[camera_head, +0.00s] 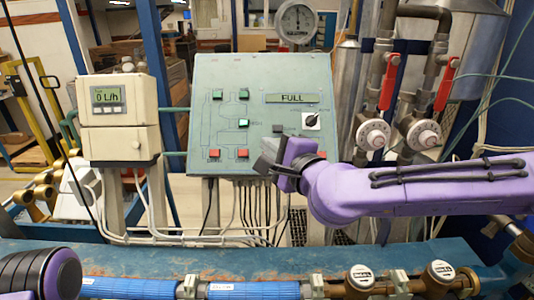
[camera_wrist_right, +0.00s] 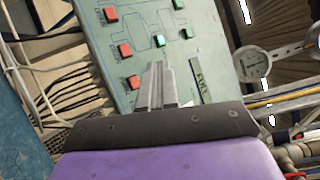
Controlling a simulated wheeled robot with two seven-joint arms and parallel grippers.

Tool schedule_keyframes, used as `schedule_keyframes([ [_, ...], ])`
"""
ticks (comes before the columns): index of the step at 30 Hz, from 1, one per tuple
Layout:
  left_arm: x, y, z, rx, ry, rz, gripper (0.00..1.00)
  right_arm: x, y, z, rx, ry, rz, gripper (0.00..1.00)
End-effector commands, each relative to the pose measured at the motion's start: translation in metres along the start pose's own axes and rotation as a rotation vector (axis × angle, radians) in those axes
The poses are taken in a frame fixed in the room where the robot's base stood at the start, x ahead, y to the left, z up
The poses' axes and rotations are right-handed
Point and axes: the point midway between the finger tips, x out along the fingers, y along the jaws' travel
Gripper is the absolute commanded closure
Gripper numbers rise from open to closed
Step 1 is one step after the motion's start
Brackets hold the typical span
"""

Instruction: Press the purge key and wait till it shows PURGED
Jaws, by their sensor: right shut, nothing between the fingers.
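The sloped green panel (camera_head: 200,120) faces me, with a display (camera_head: 292,98) reading FULL. It carries green keys (camera_head: 217,95), a lit green key (camera_head: 243,123) in the middle, red keys (camera_head: 214,153) along the bottom and a dark key (camera_head: 277,128). I cannot read which one is the purge key. My right gripper (camera_head: 264,163) is shut and empty in front of the panel's lower right part. In the right wrist view, its fingertips (camera_wrist_right: 158,66) point toward the panel, near the lit green key (camera_wrist_right: 158,41); contact cannot be told. My left gripper is out of view.
A rotary knob (camera_head: 311,120) sits right of the keys. A flow meter (camera_head: 107,96) reading 0 L/h stands left. Red-handled valves (camera_head: 390,75) and pipes stand right. A blue beam (camera_head: 150,258) with blue hoses crosses the foreground.

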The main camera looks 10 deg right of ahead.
Motion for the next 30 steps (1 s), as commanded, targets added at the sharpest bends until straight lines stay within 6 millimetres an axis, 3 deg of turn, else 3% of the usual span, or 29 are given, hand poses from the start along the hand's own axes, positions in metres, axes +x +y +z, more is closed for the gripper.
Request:
schedule_keyframes([
  [8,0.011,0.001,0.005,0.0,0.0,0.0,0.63,0.011,0.011,-0.007,0.002,0.0,0.001,1.0],
  [21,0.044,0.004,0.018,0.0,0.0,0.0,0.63,0.054,0.042,-0.037,0.001,-0.003,0.001,1.0],
  [30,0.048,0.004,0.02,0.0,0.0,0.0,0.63,0.063,0.046,-0.043,0.0,-0.004,0.001,1.0],
])
